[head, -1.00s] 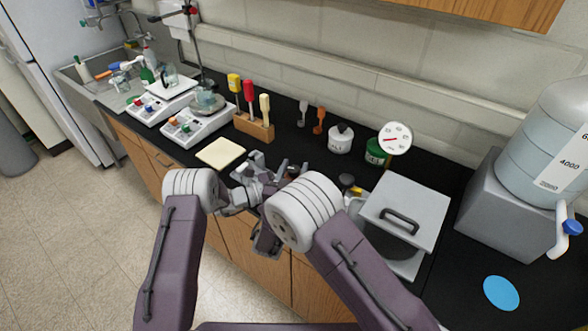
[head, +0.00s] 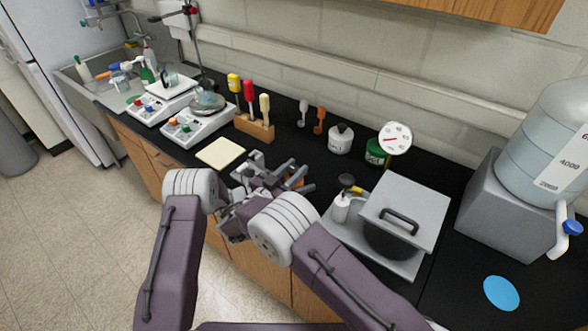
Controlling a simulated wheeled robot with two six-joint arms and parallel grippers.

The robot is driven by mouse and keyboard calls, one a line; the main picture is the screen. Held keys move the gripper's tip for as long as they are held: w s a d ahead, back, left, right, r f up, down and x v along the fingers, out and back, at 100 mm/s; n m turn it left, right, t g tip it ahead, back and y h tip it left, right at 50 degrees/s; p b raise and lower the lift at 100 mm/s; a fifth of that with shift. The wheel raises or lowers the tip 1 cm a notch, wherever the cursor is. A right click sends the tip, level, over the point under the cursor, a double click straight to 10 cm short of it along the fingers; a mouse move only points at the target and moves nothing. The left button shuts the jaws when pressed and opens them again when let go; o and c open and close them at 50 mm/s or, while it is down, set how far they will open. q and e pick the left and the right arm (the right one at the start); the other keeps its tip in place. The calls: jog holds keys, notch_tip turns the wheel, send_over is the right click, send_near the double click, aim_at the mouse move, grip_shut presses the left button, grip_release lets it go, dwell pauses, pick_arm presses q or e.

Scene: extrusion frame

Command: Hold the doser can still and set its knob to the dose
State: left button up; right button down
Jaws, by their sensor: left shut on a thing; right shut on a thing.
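My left gripper (head: 288,178) and my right gripper (head: 253,178) are close together above the counter's front part, left of the grey tray. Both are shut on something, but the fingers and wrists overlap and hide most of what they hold. A small orange-brown patch (head: 301,183) shows beside the fingertips. I cannot make out the doser can or its knob between the jaws. A round white dial (head: 396,138) with dark marks and a red pointer stands at the back of the counter, beside a green container (head: 375,152).
A white jar (head: 340,140) stands left of the dial. Two balances (head: 198,125), a tool block (head: 254,127) and a cream pad (head: 220,153) are to the left.

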aim_at(290, 173)
jog(key=c, duration=1)
grip_release()
jog(key=shift+c, duration=0.2)
jog(key=v, duration=0.7)
jog(key=shift+s+a, duration=0.2)
